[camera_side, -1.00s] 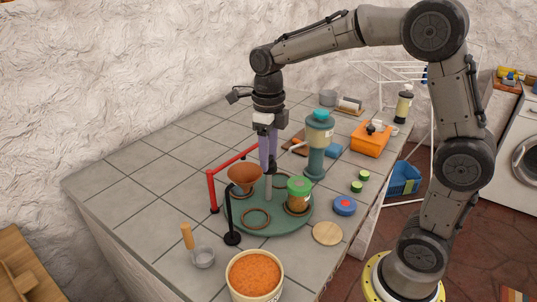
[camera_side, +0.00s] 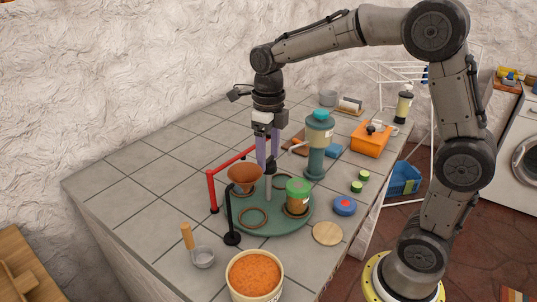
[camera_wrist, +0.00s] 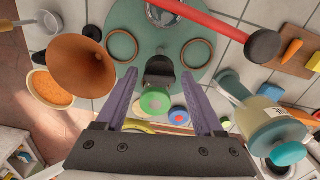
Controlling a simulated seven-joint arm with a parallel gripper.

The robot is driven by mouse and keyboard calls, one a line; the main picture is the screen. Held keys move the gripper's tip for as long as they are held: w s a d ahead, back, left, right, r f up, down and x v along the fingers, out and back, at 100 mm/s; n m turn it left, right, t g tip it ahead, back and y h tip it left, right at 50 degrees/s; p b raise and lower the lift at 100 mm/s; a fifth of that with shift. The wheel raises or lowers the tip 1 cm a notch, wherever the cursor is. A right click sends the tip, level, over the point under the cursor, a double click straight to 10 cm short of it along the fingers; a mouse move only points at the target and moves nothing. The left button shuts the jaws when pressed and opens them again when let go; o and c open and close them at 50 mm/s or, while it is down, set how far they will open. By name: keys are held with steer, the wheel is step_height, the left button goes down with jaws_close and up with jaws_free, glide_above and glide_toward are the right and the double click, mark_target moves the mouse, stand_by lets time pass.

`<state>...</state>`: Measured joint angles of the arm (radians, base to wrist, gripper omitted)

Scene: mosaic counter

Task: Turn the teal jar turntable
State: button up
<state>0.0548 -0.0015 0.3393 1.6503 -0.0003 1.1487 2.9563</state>
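The teal turntable (camera_side: 278,226) is a round disc on the tiled counter, with brown rings and a grey centre post (camera_side: 268,187). A jar with a green lid (camera_side: 298,187) stands in a ring on its right side. In the wrist view the turntable (camera_wrist: 148,45) shows two empty rings, with the green lid (camera_wrist: 155,101) nearer my fingers. My gripper (camera_side: 268,166) points down over the turntable's middle. Its two purple fingers are apart, one on each side of the post's top, in the wrist view too (camera_wrist: 159,74). Whether they touch it is unclear.
An orange-brown funnel (camera_side: 244,175) stands over the turntable's left side, by a red rail (camera_side: 211,190). A black stand (camera_side: 231,238) is at its front left, and a teal-topped dispenser (camera_side: 318,135) behind right. A tub of orange grains (camera_side: 254,272) is in front.

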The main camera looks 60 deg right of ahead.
steer(key=shift+o, duration=0.4)
step_height(320, 180, up, 14)
steer(key=shift+f, duration=0.15)
steer(key=shift+s, duration=0.1)
stand_by(0.5)
